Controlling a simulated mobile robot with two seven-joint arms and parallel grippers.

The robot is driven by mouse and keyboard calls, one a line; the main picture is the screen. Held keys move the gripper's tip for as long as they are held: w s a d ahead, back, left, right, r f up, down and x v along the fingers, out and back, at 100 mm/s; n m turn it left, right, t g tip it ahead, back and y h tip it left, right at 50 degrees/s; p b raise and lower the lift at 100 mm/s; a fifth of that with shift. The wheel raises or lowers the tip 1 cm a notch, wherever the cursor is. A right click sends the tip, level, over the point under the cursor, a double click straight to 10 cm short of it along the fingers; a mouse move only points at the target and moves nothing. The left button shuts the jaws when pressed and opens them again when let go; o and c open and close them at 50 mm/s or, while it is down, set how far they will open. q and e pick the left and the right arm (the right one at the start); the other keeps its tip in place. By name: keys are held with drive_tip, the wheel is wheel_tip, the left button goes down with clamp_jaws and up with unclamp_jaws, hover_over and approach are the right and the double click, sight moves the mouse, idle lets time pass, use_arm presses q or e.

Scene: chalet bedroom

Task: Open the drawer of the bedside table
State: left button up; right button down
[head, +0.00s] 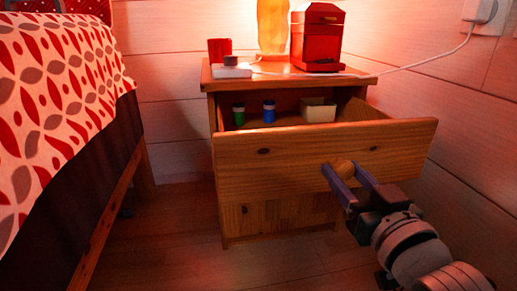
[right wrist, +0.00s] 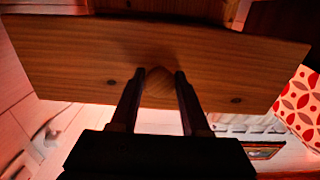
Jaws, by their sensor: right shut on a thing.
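The wooden bedside table (head: 290,219) stands against the wall. Its drawer (head: 290,152) is pulled out, and the inside shows from above. In it are a green bottle (head: 239,114), a blue bottle (head: 269,111) and a cream box (head: 318,110). My right gripper (head: 342,171) is shut on the round wooden knob (head: 345,167) at the drawer front. In the right wrist view, the two fingers (right wrist: 154,82) flank the knob (right wrist: 159,76) against the drawer front (right wrist: 80,60). My left gripper is in neither view.
On the table top stand a red coffee-machine-like box (head: 318,40), a glowing lamp (head: 273,28), a red cup (head: 219,49) and a small white item (head: 231,70). A cable runs to the wall socket (head: 480,12). The bed (head: 60,100) is at left; floor (head: 180,235) between is clear.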

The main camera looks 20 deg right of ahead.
drive_tip(key=shift+s, duration=0.3)
drive_tip(key=shift+w, duration=0.1)
drive_tip(key=shift+c, duration=1.9)
unclamp_jaws()
drive_tip(key=shift+s+a+p, duration=0.1)
drive_tip(key=shift+s+p, duration=0.25)
drive_tip(key=shift+s, duration=0.05)
drive_tip(key=p+v, duration=0.3)
drive_tip(key=v, duration=0.6)
drive_tip(key=shift+p, duration=0.3)
